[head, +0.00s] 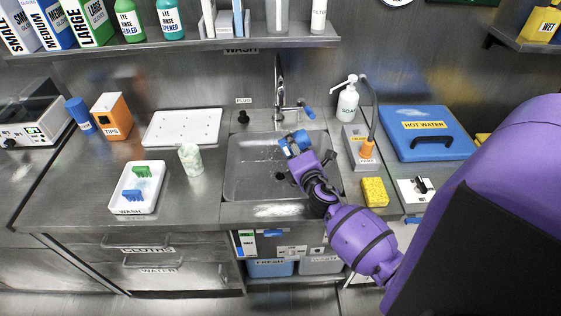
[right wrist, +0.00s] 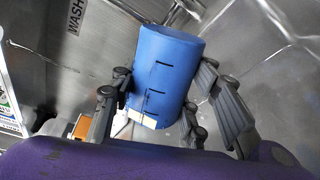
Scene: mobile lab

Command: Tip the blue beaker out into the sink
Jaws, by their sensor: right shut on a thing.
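My right gripper (head: 297,153) is over the sink (head: 240,165), below the tap (head: 280,90). It is shut on the blue beaker (head: 289,147), which is partly hidden by the fingers in the head view. In the right wrist view the blue beaker (right wrist: 165,75) sits between the two fingers (right wrist: 158,108), with dark marks on its side. The wall sign appears turned sideways there, and the beaker looks tipped well over. I cannot see any contents or a stream. The sink drain (head: 280,176) is visible. My left gripper is not in view.
A soap bottle (head: 347,100), a grey holder (head: 358,147) and a yellow sponge (head: 375,192) stand right of the sink. A pale cup (head: 191,160) and a white wash tray (head: 118,191) are left of it. A shelf (head: 190,47) runs above.

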